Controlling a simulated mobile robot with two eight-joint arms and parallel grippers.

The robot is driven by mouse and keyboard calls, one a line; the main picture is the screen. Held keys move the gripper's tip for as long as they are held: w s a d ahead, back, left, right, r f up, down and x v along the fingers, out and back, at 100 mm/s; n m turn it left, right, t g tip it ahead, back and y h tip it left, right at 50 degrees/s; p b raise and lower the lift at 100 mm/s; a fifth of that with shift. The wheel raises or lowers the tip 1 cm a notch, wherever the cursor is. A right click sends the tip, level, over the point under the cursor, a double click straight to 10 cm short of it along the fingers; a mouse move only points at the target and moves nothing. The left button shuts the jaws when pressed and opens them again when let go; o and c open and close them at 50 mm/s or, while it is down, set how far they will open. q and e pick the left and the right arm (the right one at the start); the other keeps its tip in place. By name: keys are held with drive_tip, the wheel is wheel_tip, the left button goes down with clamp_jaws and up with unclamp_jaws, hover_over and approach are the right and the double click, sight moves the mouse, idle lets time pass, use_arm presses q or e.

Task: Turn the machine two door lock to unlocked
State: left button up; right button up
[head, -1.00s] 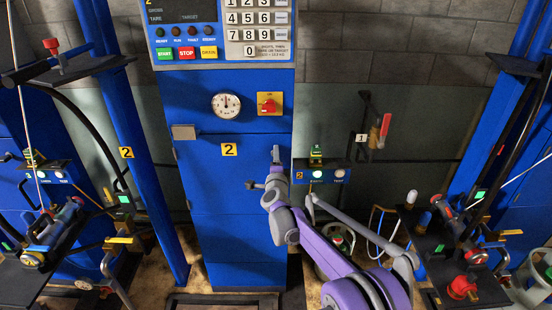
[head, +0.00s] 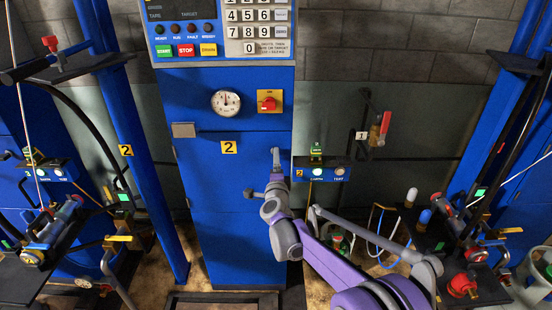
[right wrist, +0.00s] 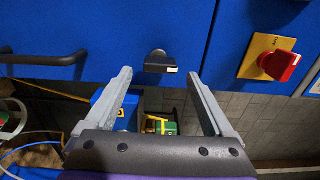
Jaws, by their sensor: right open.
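The blue machine two cabinet (head: 225,170) stands in the middle of the head view, with a yellow number plate (head: 229,147) on its door. The door lock is a small black knob with a white mark (right wrist: 160,63) on the blue front in the right wrist view. My right gripper (head: 263,173) is close to the door's right side and hides the lock in the head view. In the right wrist view my right gripper (right wrist: 160,80) is open and empty. The knob lies between and just beyond its fingertips, with no contact visible. My left gripper is not in view.
A black door handle (right wrist: 42,58) lies left of the knob in the wrist view. A red rotary switch on a yellow plate (right wrist: 276,64) is to the right. A box with lit buttons (head: 320,172) sits beside the cabinet. A metal bracket (head: 184,130) juts out at left.

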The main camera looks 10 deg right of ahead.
drive_tip(key=s+a, duration=0.1)
drive_tip(key=s, duration=0.5)
drive_tip(key=shift+a, duration=0.1)
drive_tip(key=s+a+r+n+g+y+p, duration=0.2)
drive_tip(key=s+r+n+y, duration=0.1)
drive_tip(key=s+n, duration=0.35)
drive_tip(key=s+a+r+n+g+y+p, duration=0.1)
drive_tip(key=s+a+r+n+y+p, duration=0.15)
drive_tip(key=s+n, duration=0.4)
drive_tip(key=s+d+f+n+g+p, duration=0.1)
drive_tip(key=s+d+f+n+g, duration=0.1)
drive_tip(key=s, duration=0.7)
drive_tip(key=s+d+f+n+g+h+p, duration=0.1)
drive_tip(key=s+d+f+n+g+p, duration=0.1)
drive_tip(key=s, duration=0.8)
drive_tip(key=s+d+f+n+g+h+p, duration=0.1)
drive_tip(key=s+d+f+n+g, duration=0.2)
drive_tip(key=s, duration=0.7)
wheel_tip(320, 180, down, 3)
drive_tip(key=shift+r+g+p, duration=0.2)
drive_tip(key=shift+g+p, duration=0.2)
drive_tip(key=shift+g, duration=0.7)
